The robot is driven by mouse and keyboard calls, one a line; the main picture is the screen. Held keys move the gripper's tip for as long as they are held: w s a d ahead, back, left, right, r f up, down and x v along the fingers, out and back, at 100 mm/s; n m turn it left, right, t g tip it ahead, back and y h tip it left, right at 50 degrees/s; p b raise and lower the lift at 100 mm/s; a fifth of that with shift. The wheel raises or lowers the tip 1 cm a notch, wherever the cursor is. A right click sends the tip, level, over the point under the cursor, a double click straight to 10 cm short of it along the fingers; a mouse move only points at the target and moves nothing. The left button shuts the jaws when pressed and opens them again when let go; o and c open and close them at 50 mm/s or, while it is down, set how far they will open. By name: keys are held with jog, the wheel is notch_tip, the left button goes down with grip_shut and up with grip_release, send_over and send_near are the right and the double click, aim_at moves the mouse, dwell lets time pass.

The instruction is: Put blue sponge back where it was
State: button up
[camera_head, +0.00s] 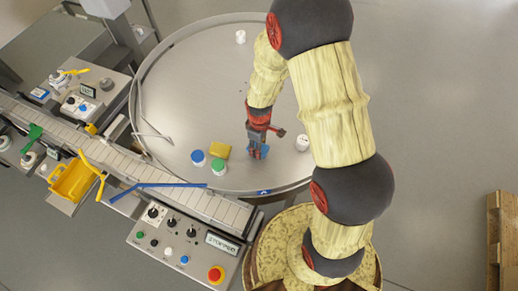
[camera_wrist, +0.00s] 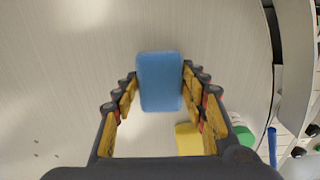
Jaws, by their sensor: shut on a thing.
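The blue sponge (camera_wrist: 159,82) is a rounded block between the fingertips of my gripper (camera_wrist: 160,74) in the wrist view. My gripper is shut on it, with a finger against each side. In the head view my gripper (camera_head: 258,146) points down over the round metal table (camera_head: 190,95), near its front edge. A bit of the blue sponge (camera_head: 263,153) shows there at the fingertips. I cannot tell whether the sponge touches the table. A yellow sponge (camera_head: 220,150) lies to the left of my gripper; it also shows in the wrist view (camera_wrist: 188,140), partly behind the right finger.
A blue-lidded jar (camera_head: 198,158) and a green-lidded jar (camera_head: 218,166) stand left of my gripper. A white jar (camera_head: 302,143) stands to its right, another white item (camera_head: 240,37) at the back. A conveyor (camera_head: 120,155) runs along the left. The table's middle is mostly clear.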

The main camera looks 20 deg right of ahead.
jog(key=shift+f, duration=1.05)
jog(key=shift+f, duration=0.2)
jog(key=o, duration=1.1)
jog(key=shift+r, duration=0.1)
jog(key=s+r+m+t, duration=0.1)
jog(key=s+r+m, duration=0.1)
jog(key=r, duration=1.2)
jog(key=s+r+m+t, duration=0.2)
jog(key=r, duration=1.3)
jog(key=s+r+m+t, duration=0.1)
jog(key=s+r, duration=0.3)
jog(key=s+r+m, duration=0.2)
jog(key=s+r, duration=0.1)
jog(key=s, duration=0.1)
jog(key=s+r+m+t, duration=0.1)
jog(key=s+r+m, duration=0.1)
jog(key=s+r, duration=0.2)
jog(key=shift+s+a+r+t, duration=0.1)
jog(key=shift+s+r+t, duration=0.05)
jog(key=shift+r+t, duration=0.15)
